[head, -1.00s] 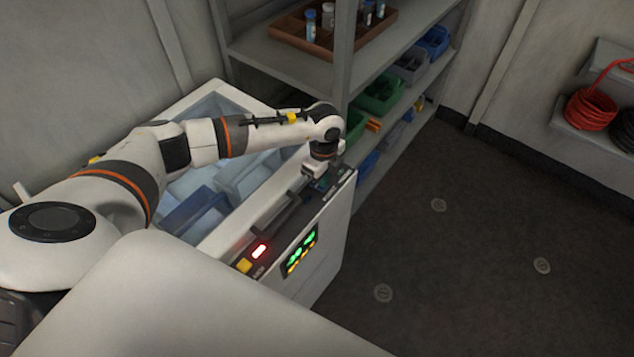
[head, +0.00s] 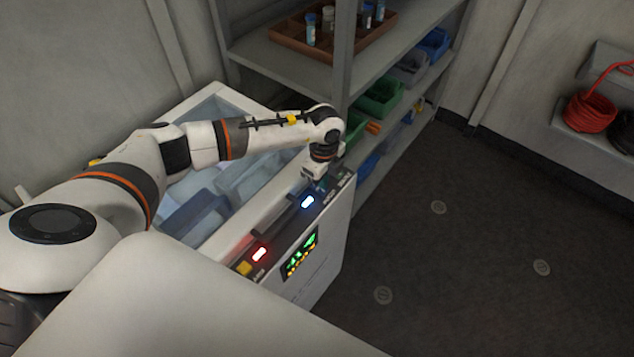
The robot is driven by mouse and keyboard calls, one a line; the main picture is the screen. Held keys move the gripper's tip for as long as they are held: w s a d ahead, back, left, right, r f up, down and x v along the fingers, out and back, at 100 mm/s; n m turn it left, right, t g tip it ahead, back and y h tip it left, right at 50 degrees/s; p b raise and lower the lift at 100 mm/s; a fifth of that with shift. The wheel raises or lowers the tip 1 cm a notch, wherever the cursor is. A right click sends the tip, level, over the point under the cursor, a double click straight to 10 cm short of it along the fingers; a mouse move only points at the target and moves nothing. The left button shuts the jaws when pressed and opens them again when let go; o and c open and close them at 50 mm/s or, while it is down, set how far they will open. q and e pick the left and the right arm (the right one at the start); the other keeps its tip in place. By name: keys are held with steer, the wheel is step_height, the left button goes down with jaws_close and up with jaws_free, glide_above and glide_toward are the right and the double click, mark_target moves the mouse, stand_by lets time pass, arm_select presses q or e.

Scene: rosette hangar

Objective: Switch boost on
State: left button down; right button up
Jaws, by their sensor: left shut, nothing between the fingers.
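A white chest unit (head: 215,245) stands at the left, with bins under its clear top. A dark control strip runs along its front edge. On the strip a blue-white light (head: 307,202) is lit near my gripper, and a red-white light (head: 260,254) glows at the near end beside a yellow button (head: 243,268). A small display (head: 301,254) with green and orange marks is on the front face. My left gripper (head: 314,178) points down at the far part of the strip, shut and empty. The control right under its fingertips is hidden; I cannot tell whether they touch it. The labels are too small to read.
A grey shelf (head: 290,62) behind holds a wooden tray (head: 288,38) with small bottles, and green (head: 379,97), grey and blue bins below. A wall shelf at the right holds a red coil (head: 590,110). The dark floor (head: 450,280) at right is clear.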

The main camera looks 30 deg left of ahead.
arm_select(q)
step_height(320, 180, up, 6)
steer(key=p, duration=0.4)
steer(key=shift+f, duration=0.2)
stand_by(0.4)
